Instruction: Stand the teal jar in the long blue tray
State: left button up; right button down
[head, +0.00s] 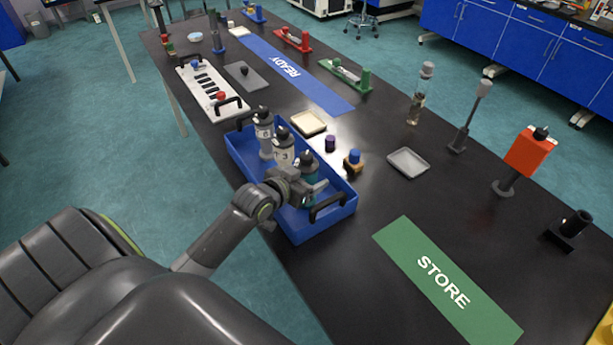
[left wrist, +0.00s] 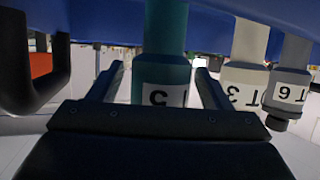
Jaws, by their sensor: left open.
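The teal jar (head: 308,168) with a dark cap stands upright inside the long blue tray (head: 322,228), towards its near right end. My left gripper (head: 299,183) is at the jar, reaching in over the tray's near side. In the left wrist view, which looks upside down, the open fingers (left wrist: 160,95) lie on either side of the teal jar (left wrist: 163,60), with small gaps showing. The jar's white label is partly hidden. My right gripper is not in view.
A black tray handle (head: 327,207) rises at the near end. A green STORE mat (head: 445,283) and a grey dish (head: 408,163) lie right of the tray.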

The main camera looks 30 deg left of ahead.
pick_arm(q)
jog(key=shift+r, duration=0.2)
jog(key=v, duration=1.2)
jog(key=shift+f, duration=0.1)
